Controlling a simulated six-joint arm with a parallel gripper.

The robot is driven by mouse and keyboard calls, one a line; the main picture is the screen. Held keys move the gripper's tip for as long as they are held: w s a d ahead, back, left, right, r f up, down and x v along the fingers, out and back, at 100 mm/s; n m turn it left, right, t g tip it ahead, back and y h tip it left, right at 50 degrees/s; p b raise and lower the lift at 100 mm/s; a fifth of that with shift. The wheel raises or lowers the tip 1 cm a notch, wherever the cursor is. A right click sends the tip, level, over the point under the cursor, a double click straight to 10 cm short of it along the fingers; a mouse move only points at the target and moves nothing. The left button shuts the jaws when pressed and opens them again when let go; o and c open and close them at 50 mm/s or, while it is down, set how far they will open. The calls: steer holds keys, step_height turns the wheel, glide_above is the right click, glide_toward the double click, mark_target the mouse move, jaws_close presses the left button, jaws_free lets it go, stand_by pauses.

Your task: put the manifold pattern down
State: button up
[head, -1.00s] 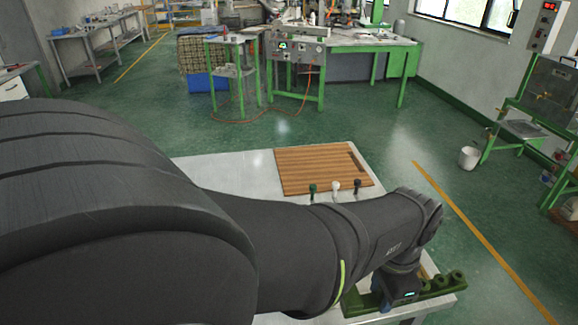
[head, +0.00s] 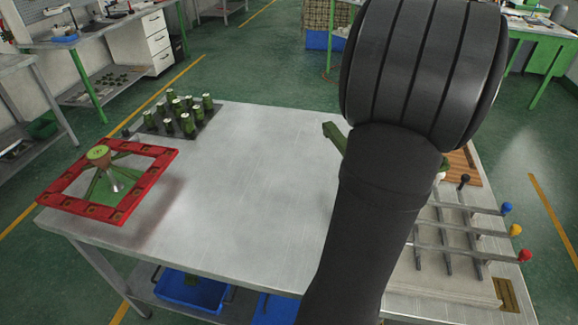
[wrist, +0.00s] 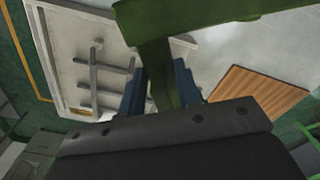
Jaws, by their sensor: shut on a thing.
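The manifold pattern is a green bar with a stem, seen in the wrist view (wrist: 225,18) across the top of the picture. My gripper (wrist: 160,88) has its blue fingers on either side of the green stem and is shut on it. In the head view my arm covers the gripper and most of the pattern. One green end of the pattern (head: 334,135) shows to the left of my arm, over the metal table (head: 250,160). The gap between pattern and table cannot be judged.
A red square frame (head: 62,200) with a green spoked piece stands at the table's left. Several green cylinders stand on a dark mat (head: 148,128) behind it. A grey rack with coloured knobs (head: 450,240) and a wooden board (wrist: 255,98) are at the right. The table's middle is bare.

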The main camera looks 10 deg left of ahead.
steer(key=w+a+f+n, duration=0.1)
steer(key=w+a+f, duration=0.2)
steer(key=a, duration=0.5)
steer(key=w+a+f, duration=0.2)
steer(key=w+a, duration=0.2)
steer(key=a, duration=0.5)
steer(key=w+a+f+n, duration=0.1)
steer(key=w+a+f, duration=0.2)
steer(key=a, duration=0.6)
steer(key=shift+w+a+f+n, duration=0.1)
steer(key=shift+w+f+n, duration=0.2)
steer(key=shift+w, duration=0.5)
steer(key=shift+w+a+f, duration=0.1)
steer(key=shift+a+f, duration=0.25)
steer(key=shift+a, duration=0.05)
steer(key=shift+f, duration=1.85)
steer(key=o, duration=0.6)
steer(key=shift+f, duration=0.2)
steer(key=o, duration=0.5)
steer(key=shift+r, duration=0.1)
